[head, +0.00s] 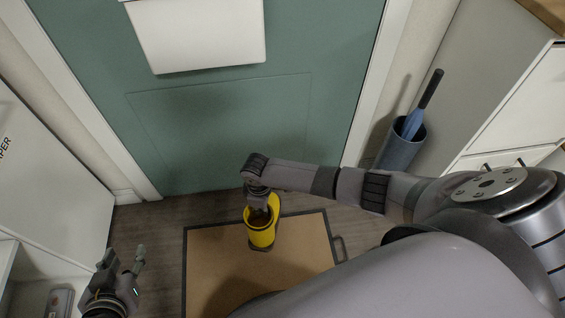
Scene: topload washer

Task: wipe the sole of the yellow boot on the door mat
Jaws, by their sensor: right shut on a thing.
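The yellow boot (262,238) is at the far part of the door mat, seen from above with its dark opening facing up. My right gripper (258,205) is shut on the boot's upper rim. The boot looks upright, and its dark sole edge shows at the bottom. I cannot tell whether the sole touches the mat. The tan door mat (215,262) has a dark border and lies on the floor in front of the green door. My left gripper (124,262) is at the lower left, left of the mat, with its fingers apart and nothing between them.
The green door (210,125) stands behind the mat. A white cabinet (45,185) stands at the left. Wood floor (155,225) is free left of the mat.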

